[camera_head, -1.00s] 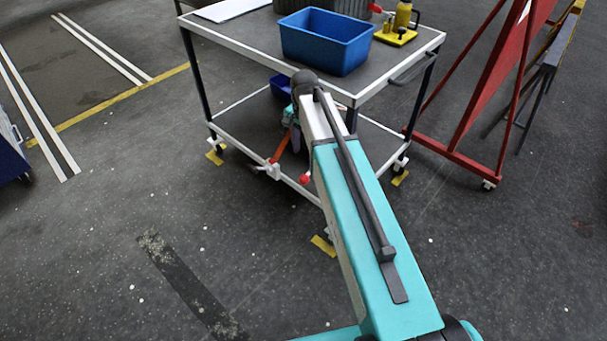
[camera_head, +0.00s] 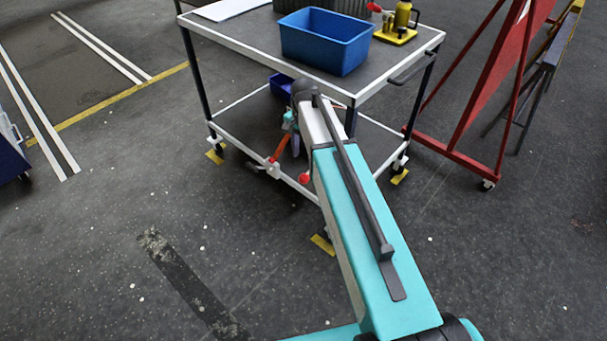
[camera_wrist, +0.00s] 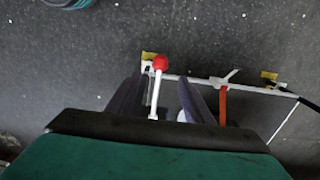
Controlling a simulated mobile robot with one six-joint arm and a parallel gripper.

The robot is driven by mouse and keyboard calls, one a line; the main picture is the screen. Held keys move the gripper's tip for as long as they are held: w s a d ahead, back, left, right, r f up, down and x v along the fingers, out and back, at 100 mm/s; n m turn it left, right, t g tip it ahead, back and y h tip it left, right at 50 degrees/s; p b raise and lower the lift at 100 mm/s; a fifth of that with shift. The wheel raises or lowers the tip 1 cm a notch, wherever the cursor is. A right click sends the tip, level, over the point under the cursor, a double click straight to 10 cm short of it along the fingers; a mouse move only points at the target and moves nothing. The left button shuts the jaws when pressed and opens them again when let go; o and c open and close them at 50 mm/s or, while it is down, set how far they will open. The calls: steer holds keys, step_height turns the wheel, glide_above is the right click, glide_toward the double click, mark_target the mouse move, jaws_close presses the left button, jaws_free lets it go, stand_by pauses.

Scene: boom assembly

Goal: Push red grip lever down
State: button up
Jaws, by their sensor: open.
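A white lever with a round red knob (camera_wrist: 160,62) stands at the edge of the cart's lower shelf. Its knob also shows in the head view (camera_head: 304,178). An orange-red bar (camera_head: 281,148) with a white end piece is at the same edge, to the left; it also shows in the wrist view (camera_wrist: 223,103), to the right of the fingers. My gripper (camera_wrist: 158,78) is open, its two dark fingers apart, with the white lever appearing between them. I cannot tell whether they touch it. In the head view my gripper is mostly hidden behind my arm.
The cart (camera_head: 232,37) carries a blue bin (camera_head: 325,45) and a yellow device (camera_head: 402,25) on top. Its top overhangs the lower shelf near my arm. A small blue bin (camera_head: 281,86) sits below. A red frame (camera_head: 455,160) stands right. The floor in front is clear.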

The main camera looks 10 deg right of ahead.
mark_target(304, 176)
steer(key=shift+f+p, duration=0.7)
steer(key=shift+f, duration=4.55)
steer(key=shift+c, duration=0.2)
jaws_close()
